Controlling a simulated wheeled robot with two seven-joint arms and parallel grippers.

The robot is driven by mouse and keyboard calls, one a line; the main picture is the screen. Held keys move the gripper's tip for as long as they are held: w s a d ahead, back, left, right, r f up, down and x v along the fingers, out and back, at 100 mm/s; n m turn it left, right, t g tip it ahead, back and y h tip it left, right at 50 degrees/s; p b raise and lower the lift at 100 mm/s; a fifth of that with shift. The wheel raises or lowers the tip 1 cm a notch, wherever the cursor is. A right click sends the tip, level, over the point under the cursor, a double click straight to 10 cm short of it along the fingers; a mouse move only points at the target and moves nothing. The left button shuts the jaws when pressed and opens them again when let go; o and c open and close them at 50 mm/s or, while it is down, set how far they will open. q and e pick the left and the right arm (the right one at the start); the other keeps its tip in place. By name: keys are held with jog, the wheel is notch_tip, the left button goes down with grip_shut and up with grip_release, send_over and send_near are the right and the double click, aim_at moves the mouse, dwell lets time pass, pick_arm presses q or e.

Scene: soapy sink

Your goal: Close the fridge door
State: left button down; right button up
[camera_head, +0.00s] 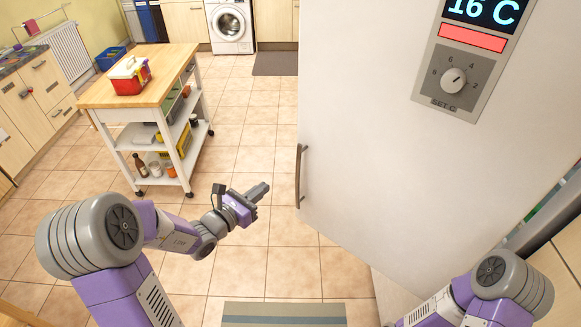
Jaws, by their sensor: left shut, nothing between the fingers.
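The fridge door (390,150) is a large white panel filling the right half of the view. It stands at an angle, and a narrow opening with shelf-like edges shows at the far right. A dark vertical handle (301,175) is on its left edge. A control panel (466,60) with a dial and a "16 C" display is on its face. My left gripper (263,189) is shut and empty, a little left of the handle and apart from it in the picture. My right arm shows at the lower right; its gripper is out of view.
A wooden-topped cart (155,68) with a red and white box (130,76) stands at the left. Cabinets (40,85) line the left wall, and a washing machine (230,26) is at the back. A striped mat (284,313) lies in front. Tiled floor between is clear.

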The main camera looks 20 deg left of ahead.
pick_arm(q)
send_near(297, 163)
jog(key=x, duration=0.5)
jog(key=shift+w+d+b, duration=0.1)
jog(key=shift+b, duration=0.2)
jog(key=shift+x, duration=0.8)
jog(key=shift+r, duration=0.1)
